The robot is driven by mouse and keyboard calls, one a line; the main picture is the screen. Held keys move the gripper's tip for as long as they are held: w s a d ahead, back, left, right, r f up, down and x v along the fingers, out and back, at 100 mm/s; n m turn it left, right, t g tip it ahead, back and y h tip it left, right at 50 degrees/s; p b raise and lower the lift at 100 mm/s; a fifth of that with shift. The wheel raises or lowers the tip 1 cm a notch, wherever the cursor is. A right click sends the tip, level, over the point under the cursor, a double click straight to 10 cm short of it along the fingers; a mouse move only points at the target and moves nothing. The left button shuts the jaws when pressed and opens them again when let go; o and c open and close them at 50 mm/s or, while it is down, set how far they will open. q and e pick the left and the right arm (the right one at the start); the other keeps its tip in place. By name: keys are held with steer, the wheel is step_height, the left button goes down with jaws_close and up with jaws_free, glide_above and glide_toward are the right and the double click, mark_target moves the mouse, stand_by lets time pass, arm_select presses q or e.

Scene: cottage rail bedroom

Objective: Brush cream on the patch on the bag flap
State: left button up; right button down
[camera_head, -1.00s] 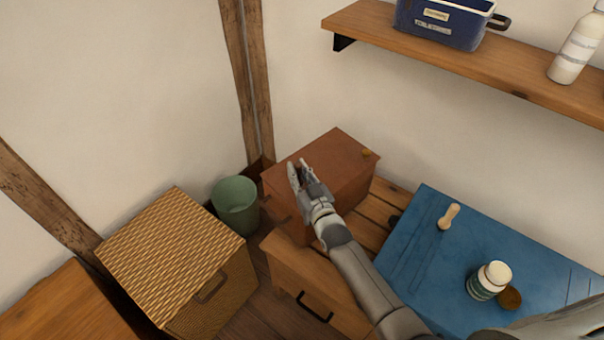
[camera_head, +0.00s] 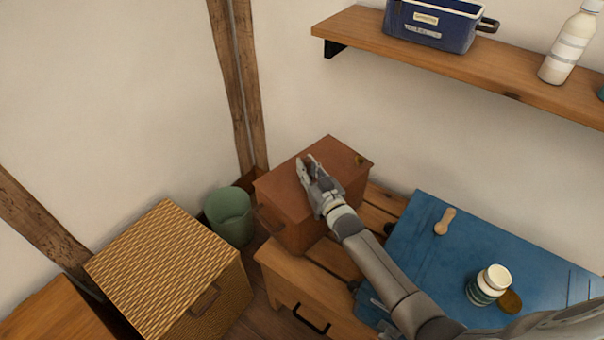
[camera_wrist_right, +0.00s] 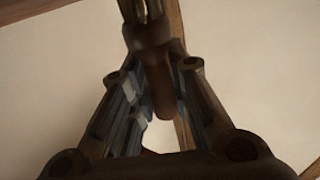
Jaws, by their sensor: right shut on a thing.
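The brown bag (camera_head: 290,222) stands on the slatted wooden bench, its flap top facing up. A small brass-coloured piece (camera_head: 360,161) sits near its back right corner. I cannot make out a distinct patch on the flap. My right gripper (camera_head: 307,168) is over the top of the bag; whether it touches is unclear. In the right wrist view it is shut on a brown handled tool (camera_wrist_right: 154,65), probably a brush, whose far end is cut off. An open cream jar (camera_head: 489,284) stands on the blue mat (camera_head: 425,240) beside its dark lid (camera_head: 510,301). My left gripper is not in view.
A light wooden tool (camera_head: 446,221) lies on the mat. A green bin (camera_head: 229,216) and a wicker box (camera_head: 165,265) stand left of the bag. A wall shelf (camera_head: 400,52) above holds a blue container (camera_head: 430,25) and a white bottle (camera_head: 570,45).

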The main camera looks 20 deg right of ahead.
steer(key=shift+w+d+r+b, duration=0.1)
steer(key=shift+w+d+b, duration=0.45)
steer(key=shift+d, duration=0.55)
steer(key=shift+w+d+b, duration=0.25)
steer(key=shift+w+d, duration=0.45)
steer(key=shift+d, duration=0.35)
steer(key=shift+w+d+b, duration=0.4)
steer(key=shift+w+d, duration=0.05)
steer(key=shift+d, duration=0.3)
steer(key=shift+w+d+b, duration=0.4)
steer(key=shift+d, duration=0.3)
steer(key=shift+r, duration=0.1)
step_height(320, 180, up, 6)
steer(key=p, duration=0.5)
steer(key=shift+p, duration=0.3)
step_height(320, 180, up, 3)
steer(key=p, duration=0.2)
steer(key=shift+p, duration=0.3)
